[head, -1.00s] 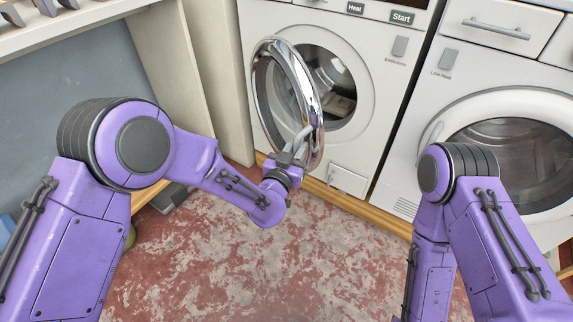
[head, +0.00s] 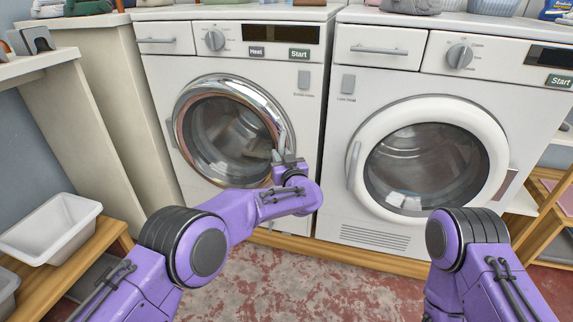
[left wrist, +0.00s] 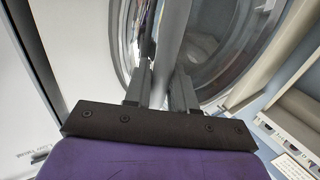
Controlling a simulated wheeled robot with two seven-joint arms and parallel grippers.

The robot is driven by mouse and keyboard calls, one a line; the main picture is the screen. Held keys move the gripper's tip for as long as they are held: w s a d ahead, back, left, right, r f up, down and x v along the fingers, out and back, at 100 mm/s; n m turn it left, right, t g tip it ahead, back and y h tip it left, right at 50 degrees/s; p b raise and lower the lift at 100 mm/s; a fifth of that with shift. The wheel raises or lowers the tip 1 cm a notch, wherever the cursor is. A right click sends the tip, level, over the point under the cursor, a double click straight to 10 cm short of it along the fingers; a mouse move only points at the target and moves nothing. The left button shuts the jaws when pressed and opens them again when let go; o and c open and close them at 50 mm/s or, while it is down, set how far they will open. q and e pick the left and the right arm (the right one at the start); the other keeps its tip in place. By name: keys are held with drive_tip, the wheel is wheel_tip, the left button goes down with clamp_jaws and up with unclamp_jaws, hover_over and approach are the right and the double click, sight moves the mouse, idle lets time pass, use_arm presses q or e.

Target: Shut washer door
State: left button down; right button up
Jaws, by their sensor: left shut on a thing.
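The left machine is a white front-loader with a round chrome-rimmed glass door (head: 228,88). The door now lies over its round opening, flat or nearly flat against the front; I cannot tell whether it is latched. My left gripper (head: 284,156) is at the door's right edge, shut on the door handle (head: 282,138). In the left wrist view the fingers (left wrist: 163,85) close on the grey handle bar (left wrist: 172,45), with the rim and glass behind it. My right gripper is out of view; only part of my right arm shows at the lower right.
A second white machine (head: 345,130) with a closed white-rimmed door stands at the right. A white bin (head: 50,230) sits on a wooden bench (head: 105,250) at the left. The red and grey worn floor (head: 300,285) in front is clear.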

use_arm(q)
drive_tip(key=shift+w+r, duration=0.3)
drive_tip(key=shift+r, duration=0.15)
drive_tip(key=c, duration=1.1)
unclamp_jaws()
drive_tip(key=shift+d+r, duration=0.1)
drive_tip(key=shift+s+d, duration=0.1)
drive_tip(key=shift+s, duration=0.05)
drive_tip(key=f+p+v, duration=0.1)
drive_tip(key=p+v, duration=0.2)
drive_tip(key=v, duration=0.7)
drive_tip(key=shift+s+y, duration=0.15)
drive_tip(key=shift+y, duration=0.15)
drive_tip(key=shift+f, duration=0.1)
